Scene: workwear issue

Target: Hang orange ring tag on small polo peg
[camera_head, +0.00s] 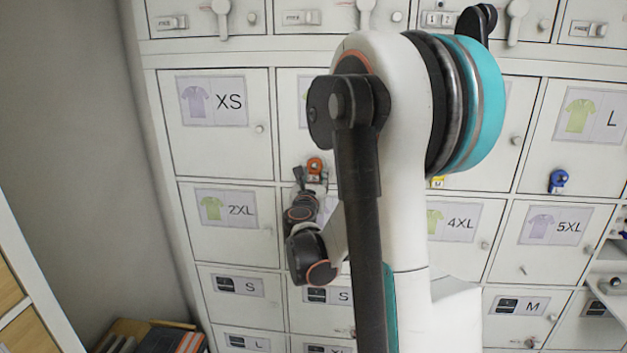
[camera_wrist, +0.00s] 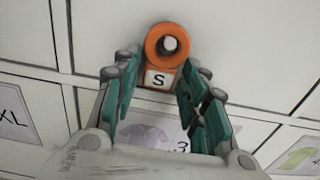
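The orange ring tag (camera_wrist: 153,49) is in the upper middle of the wrist view, with a white label marked "S" at its lower part. A pale round peg or knob (camera_wrist: 170,43) shows through its ring, on a white locker door. In the head view my gripper (camera_head: 307,181) is just below the tag, and my arm hides the door's label.
White locker doors (camera_head: 214,140) with size labels fill the background. A blue tag (camera_head: 558,181) hangs on the L door and a yellow tag (camera_head: 438,182) is partly hidden behind my arm. A wall stands at the left, with a crate (camera_head: 150,328) low down.

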